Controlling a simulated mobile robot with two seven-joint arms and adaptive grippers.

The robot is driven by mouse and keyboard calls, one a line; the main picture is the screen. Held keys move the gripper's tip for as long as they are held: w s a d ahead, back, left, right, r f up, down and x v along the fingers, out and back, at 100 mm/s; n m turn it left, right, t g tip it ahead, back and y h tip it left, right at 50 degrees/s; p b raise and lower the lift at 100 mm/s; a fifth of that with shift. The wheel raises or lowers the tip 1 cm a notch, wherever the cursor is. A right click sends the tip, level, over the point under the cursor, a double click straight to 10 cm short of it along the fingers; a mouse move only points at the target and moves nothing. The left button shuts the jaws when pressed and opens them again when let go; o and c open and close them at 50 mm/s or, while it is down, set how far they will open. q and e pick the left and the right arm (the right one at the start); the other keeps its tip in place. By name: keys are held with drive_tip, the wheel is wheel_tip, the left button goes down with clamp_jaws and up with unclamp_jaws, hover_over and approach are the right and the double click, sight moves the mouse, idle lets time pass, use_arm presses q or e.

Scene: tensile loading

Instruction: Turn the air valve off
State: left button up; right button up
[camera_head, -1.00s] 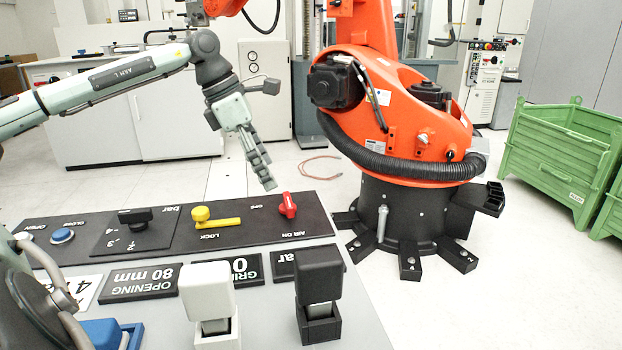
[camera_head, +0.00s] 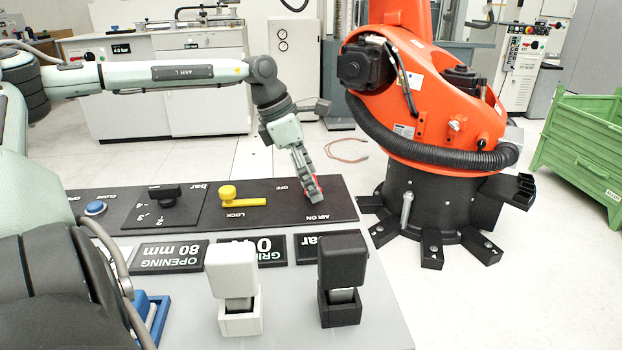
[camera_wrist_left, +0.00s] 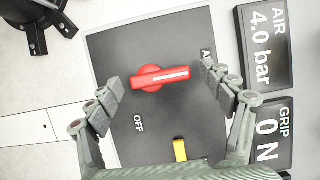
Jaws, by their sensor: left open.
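The red air valve handle (camera_wrist_left: 160,78) sits on a dark panel in the left wrist view, with its white-striped end pointing right toward a partly hidden label beginning with "A". The "OFF" label lies below it. My left gripper (camera_wrist_left: 159,79) is open, with one finger on each side of the handle and gaps visible at both ends. In the head view the left gripper (camera_head: 313,190) points down over the panel's right end, beside "AIR ON", and mostly covers the red handle (camera_head: 319,195). My right gripper is not in view.
A yellow lock lever (camera_head: 240,200) and a black knob (camera_head: 165,194) share the dark panel (camera_head: 285,215). A white block (camera_head: 232,270) and a black block (camera_head: 342,262) stand on holders nearer. An orange robot (camera_head: 430,110) stands behind right.

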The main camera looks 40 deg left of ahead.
use_arm(q)
drive_tip(key=shift+c, duration=0.2)
drive_tip(key=c, duration=1.1)
